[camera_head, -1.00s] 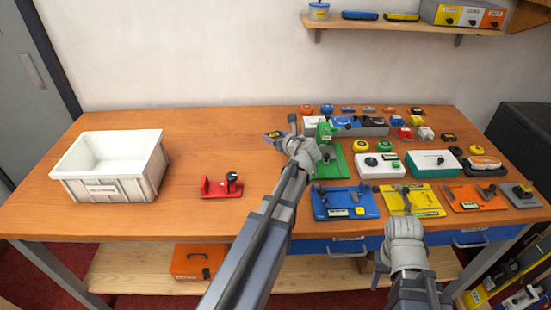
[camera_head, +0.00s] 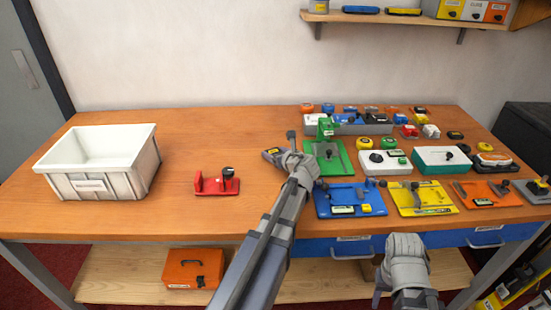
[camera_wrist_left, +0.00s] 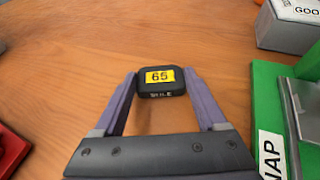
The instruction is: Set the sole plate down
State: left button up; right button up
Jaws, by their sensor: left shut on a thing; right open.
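The sole plate (camera_wrist_left: 160,76) is a small black block with a yellow label reading 65. My left gripper (camera_wrist_left: 158,84) is shut on it, one purple finger on each side. In the head view the plate (camera_head: 272,153) shows at the left gripper (camera_head: 274,155), over bare wood left of the green board. I cannot tell whether its underside touches the table. My right gripper (camera_head: 385,285) is open, low at the bench's front edge; its fingers are mostly hidden.
A green board (camera_head: 340,170) is close on the right, with a blue board (camera_head: 325,208) nearer the front. A red fixture (camera_head: 212,187) stands to the left, then a white bin (camera_head: 148,172). Bare wood lies between fixture and gripper.

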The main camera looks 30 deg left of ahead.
pick_arm(q)
jog(key=shift+r, duration=0.1)
jog(key=shift+f, duration=0.3)
jog(key=o, duration=1.3)
jog(key=shift+r, duration=0.1)
jog(key=shift+r, duration=0.1)
